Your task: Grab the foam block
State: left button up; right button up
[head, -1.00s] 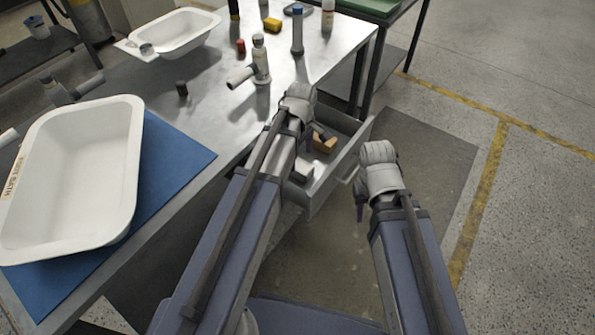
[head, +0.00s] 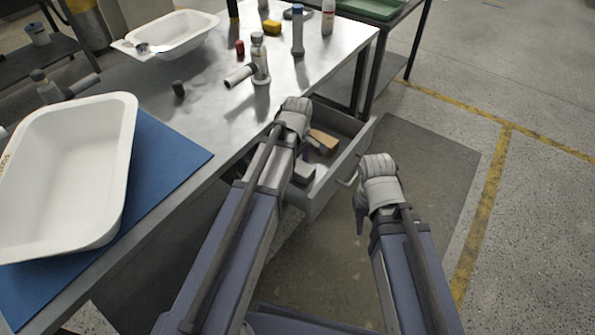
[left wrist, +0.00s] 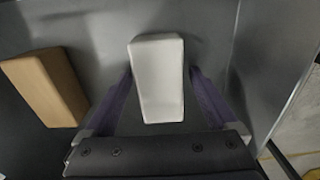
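A pale, tapered-looking block (left wrist: 158,80), which I take to be the foam block, lies on the grey floor of the drawer. In the left wrist view it sits between the two purple fingers of my left gripper (left wrist: 160,75), which are spread on either side with narrow gaps. In the head view a pale block (head: 303,173) shows in the drawer beside my left wrist, whose fingers are mostly hidden. My right gripper (head: 360,216) hangs outside the drawer, to its right; its finger opening is not clear.
A tan block (left wrist: 46,87) lies left of the pale block, also in the head view (head: 323,141). The open drawer (head: 352,157) has raised walls close around. The metal table (head: 205,105) above holds bottles, a white basin (head: 180,33) and a large white tub (head: 70,180).

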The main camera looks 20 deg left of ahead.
aim_at(298, 165)
pick_arm(q)
jog(key=c, duration=1.3)
jog(key=shift+o, duration=0.2)
jog(key=shift+r, duration=0.1)
notch_tip(298, 165, up, 10)
jog(key=p, duration=1)
